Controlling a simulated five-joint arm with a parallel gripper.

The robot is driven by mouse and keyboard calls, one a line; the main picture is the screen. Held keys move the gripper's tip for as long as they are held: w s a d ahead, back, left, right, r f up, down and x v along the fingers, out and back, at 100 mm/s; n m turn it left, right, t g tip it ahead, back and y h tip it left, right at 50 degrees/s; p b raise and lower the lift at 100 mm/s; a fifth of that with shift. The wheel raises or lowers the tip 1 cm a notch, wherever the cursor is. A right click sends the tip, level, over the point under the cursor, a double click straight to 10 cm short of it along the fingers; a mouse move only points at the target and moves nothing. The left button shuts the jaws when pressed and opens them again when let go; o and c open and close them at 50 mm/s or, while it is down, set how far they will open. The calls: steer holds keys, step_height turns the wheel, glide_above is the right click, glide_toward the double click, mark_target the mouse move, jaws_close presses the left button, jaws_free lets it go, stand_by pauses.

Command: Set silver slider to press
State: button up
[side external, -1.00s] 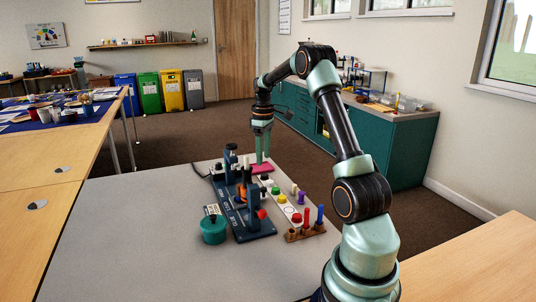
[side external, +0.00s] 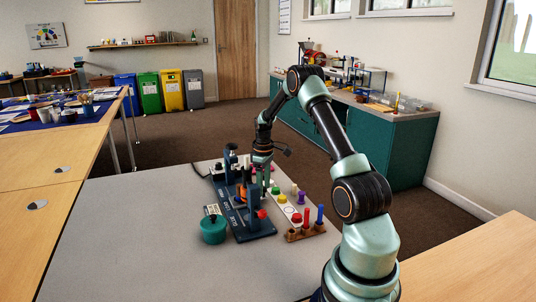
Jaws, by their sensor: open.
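A dark blue panel (side external: 256,229) with several upright parts stands on the grey table. It carries an orange and black part (side external: 241,192) and a post with a red knob (side external: 262,214). I cannot make out a silver slider or its press mark at this size. My gripper (side external: 264,187) points down just right of the orange part, low over the gap between the blue panel and a white strip of coloured caps (side external: 287,209). It appears empty. Whether its fingertips touch anything is unclear, and my gripper hides part of the panel's far right side.
A teal cup (side external: 214,231) stands left of the panel, beside a small label. A wooden rack (side external: 306,233) holds red and blue pegs at the right. A purple knob (side external: 302,198) stands near the strip. The table's left and front are clear.

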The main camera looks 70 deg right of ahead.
jaws_close()
steer(key=shift+r, duration=0.1)
stand_by(1.2)
